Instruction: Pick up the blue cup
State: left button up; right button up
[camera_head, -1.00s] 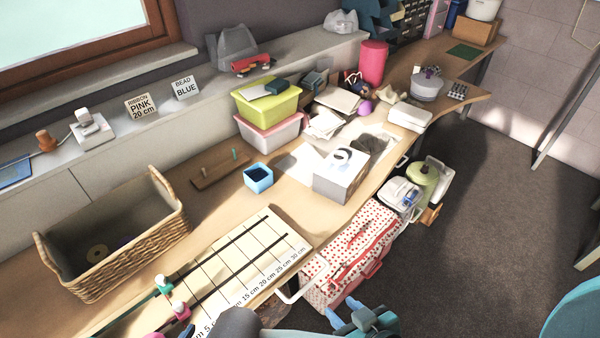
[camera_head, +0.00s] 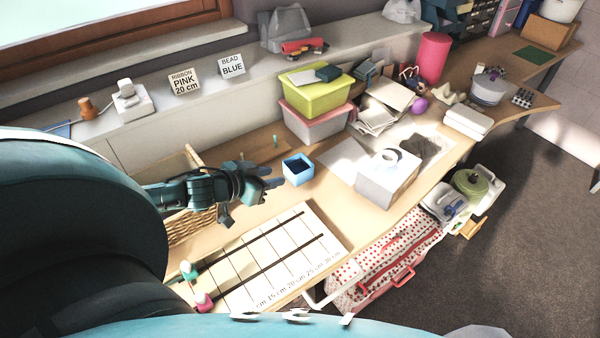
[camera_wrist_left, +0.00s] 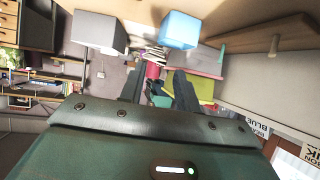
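The blue cup (camera_head: 298,171) is a small square open box, upright on the wooden desk, beyond the ruled board. It also shows at the top of the left wrist view (camera_wrist_left: 180,30), pale blue. My left gripper (camera_head: 274,177) is just left of the cup in the head view, pointing towards it and apart from it. In the left wrist view its two dark fingers (camera_wrist_left: 158,88) are spread with nothing between them. My right gripper is not in view.
A white and grey box (camera_head: 387,178) stands right of the cup. Green and pink bins (camera_head: 316,98) stand behind it. The ruled board (camera_head: 275,262) lies in front. My left arm partly hides the wicker basket (camera_head: 190,228).

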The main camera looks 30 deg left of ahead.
pick_arm(q)
jog(key=x, duration=0.7)
jog(key=shift+w+a, duration=0.15)
jog(key=shift+w, duration=0.15)
jog(key=shift+f+x, duration=0.2)
jog(key=shift+x, duration=2.6)
jog(key=shift+s, duration=0.2)
grip_shut()
